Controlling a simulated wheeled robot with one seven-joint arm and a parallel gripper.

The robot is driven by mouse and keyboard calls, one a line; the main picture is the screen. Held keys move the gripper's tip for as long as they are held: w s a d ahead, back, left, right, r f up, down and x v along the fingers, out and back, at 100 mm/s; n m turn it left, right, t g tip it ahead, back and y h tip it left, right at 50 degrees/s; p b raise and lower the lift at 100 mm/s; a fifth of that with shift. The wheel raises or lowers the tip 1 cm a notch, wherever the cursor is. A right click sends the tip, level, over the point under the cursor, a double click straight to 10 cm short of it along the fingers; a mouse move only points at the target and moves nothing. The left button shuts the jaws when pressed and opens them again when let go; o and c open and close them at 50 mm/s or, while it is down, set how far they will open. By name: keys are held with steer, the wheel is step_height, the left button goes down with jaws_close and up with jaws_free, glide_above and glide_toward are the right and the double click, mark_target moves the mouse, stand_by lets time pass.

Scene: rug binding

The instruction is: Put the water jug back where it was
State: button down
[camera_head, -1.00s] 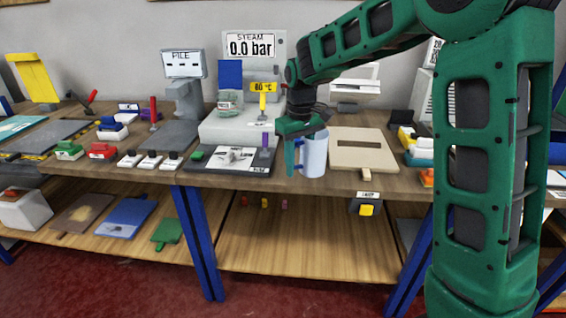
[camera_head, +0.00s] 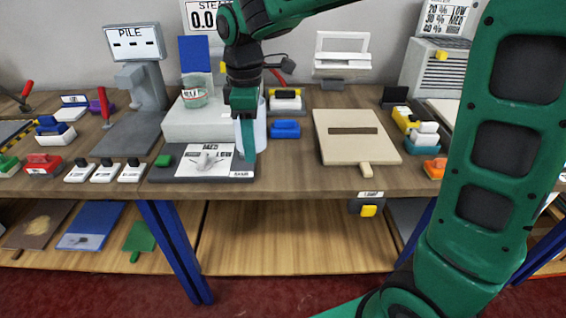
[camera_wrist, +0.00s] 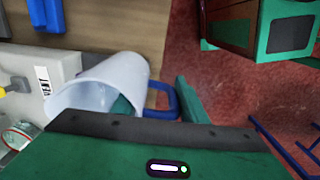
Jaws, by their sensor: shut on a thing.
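The pale water jug (camera_head: 261,128) with a blue handle is partly hidden behind my gripper (camera_head: 248,150) in the head view. It appears beside the right end of the dark mat (camera_head: 160,172), in front of the steam unit. In the wrist view the jug (camera_wrist: 118,80) shows its open mouth and blue handle (camera_wrist: 187,100). I cannot tell whether the jug's base touches the bench.
The grey steam unit (camera_head: 190,125) stands behind, with a small glass pot (camera_head: 194,95) on it. A blue block (camera_head: 285,129) lies just right of the jug. A beige board (camera_head: 356,150) lies farther right. Bare bench (camera_head: 290,175) shows between mat and board.

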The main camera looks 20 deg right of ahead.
steer(key=d+f, duration=0.2)
steer(key=d, duration=0.1)
steer(key=d+f, duration=0.2)
steer(key=d, duration=0.1)
steer(key=w+d+f, duration=0.1)
steer(key=d+f, duration=0.1)
steer(key=d, duration=0.1)
steer(key=shift+d+f, duration=0.1)
steer(key=shift+d, duration=0.3)
steer(key=shift+f, duration=2.05)
steer(key=c, duration=1.1)
jaws_free()
steer(key=shift+f, duration=0.1)
